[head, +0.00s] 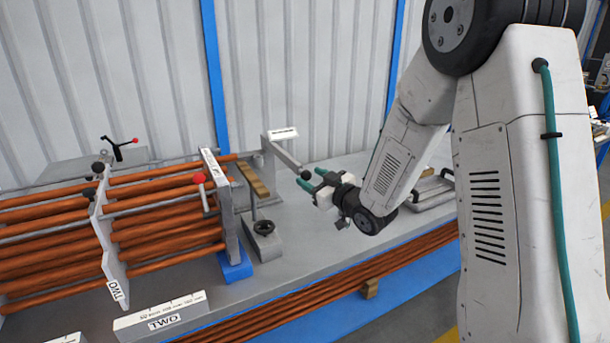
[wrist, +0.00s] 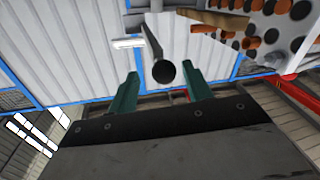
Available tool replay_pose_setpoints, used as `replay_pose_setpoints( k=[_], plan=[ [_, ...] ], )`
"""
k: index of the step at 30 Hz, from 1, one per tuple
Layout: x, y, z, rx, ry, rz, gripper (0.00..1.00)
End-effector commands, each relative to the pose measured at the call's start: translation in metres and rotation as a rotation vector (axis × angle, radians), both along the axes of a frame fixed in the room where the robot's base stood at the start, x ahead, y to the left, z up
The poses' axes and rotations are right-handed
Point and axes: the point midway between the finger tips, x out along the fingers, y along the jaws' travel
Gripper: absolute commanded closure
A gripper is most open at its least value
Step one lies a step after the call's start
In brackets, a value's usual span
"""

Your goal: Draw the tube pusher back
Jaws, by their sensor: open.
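The tube pusher (head: 288,158) is a grey bar on an upright bracket with a white label, at the right end of the tube rack in the head view. A black ball knob (head: 306,173) sits at its near end. My gripper (head: 313,179) has teal fingers and is open at the knob. In the wrist view the knob (wrist: 163,72) shows between the two fingers, with a visible gap on each side. I cannot tell how deep between the fingers it lies.
The rack of copper tubes (head: 165,205) with perforated plates fills the left. A corrugated wall (head: 290,70) is behind. A metal tray (head: 430,192) lies right of my gripper.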

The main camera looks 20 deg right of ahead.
Motion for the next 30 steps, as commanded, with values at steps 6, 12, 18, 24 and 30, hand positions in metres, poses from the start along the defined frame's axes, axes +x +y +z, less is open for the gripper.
replay_pose_setpoints(
  k=[6, 12, 18, 24, 30],
  plan=[
    [-0.027, -0.010, 0.000, 0.000, 0.001, -0.001, 0.50],
    [-0.033, -0.012, -0.001, 0.001, 0.001, 0.000, 0.50],
    [-0.032, -0.012, 0.000, 0.001, 0.001, 0.000, 0.50],
    [-0.032, -0.012, -0.003, -0.005, 0.014, -0.003, 0.50],
    [-0.035, -0.031, -0.055, -0.076, 0.252, -0.092, 0.50]
  ],
)
